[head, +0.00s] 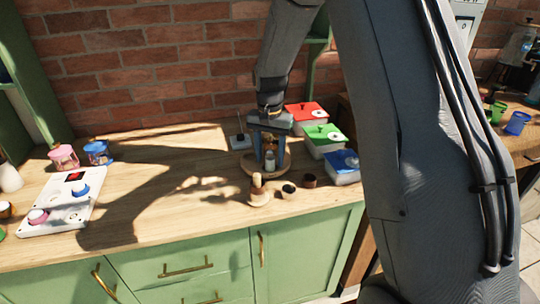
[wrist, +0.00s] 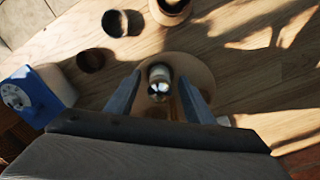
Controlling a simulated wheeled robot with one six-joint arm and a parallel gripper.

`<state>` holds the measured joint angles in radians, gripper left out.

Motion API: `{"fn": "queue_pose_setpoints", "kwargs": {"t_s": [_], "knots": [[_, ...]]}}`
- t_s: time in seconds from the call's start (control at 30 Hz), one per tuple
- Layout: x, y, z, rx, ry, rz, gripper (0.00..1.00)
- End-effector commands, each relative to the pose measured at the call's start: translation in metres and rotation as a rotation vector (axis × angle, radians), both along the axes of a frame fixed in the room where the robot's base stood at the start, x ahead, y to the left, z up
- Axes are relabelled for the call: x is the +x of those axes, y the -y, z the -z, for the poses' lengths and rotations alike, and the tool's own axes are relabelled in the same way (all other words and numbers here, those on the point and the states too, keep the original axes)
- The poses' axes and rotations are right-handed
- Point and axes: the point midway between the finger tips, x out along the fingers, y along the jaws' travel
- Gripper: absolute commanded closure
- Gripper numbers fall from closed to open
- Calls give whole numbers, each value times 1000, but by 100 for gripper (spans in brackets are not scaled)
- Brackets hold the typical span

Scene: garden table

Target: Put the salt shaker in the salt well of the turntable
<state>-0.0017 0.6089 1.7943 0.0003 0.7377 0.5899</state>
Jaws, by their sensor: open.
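The turntable (head: 250,166) is a round wooden disc on the counter; its edge also shows in the wrist view (wrist: 203,72). A small pale shaker with a metal top (head: 270,159), seemingly the salt shaker, stands upright at the turntable's near side. In the wrist view the shaker (wrist: 158,78) is between the fingers of my gripper (wrist: 160,88), with a gap on either side. My gripper (head: 269,150) points down and is open.
In front of the turntable are a wooden piece (head: 259,190), a dark-filled bowl (head: 288,191) and a brown cup (head: 309,181). Boxes with red (head: 306,112), green (head: 322,134) and blue (head: 343,162) lids stand to the right. The counter left of the turntable is largely clear.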

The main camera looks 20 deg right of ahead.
Motion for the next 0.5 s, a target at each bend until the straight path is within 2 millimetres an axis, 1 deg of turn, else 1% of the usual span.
{"fn": "queue_pose_setpoints", "kwargs": {"t_s": [0.13, 0.23, 0.37, 0.5], "knots": [[0, 0, -4, 0, 1, 0, 52], [1, 0, -12, 0, 4, 0, 52], [2, 0, -35, 0, 6, 0, 52], [2, 0, -65, 0, 6, 0, 52]]}}
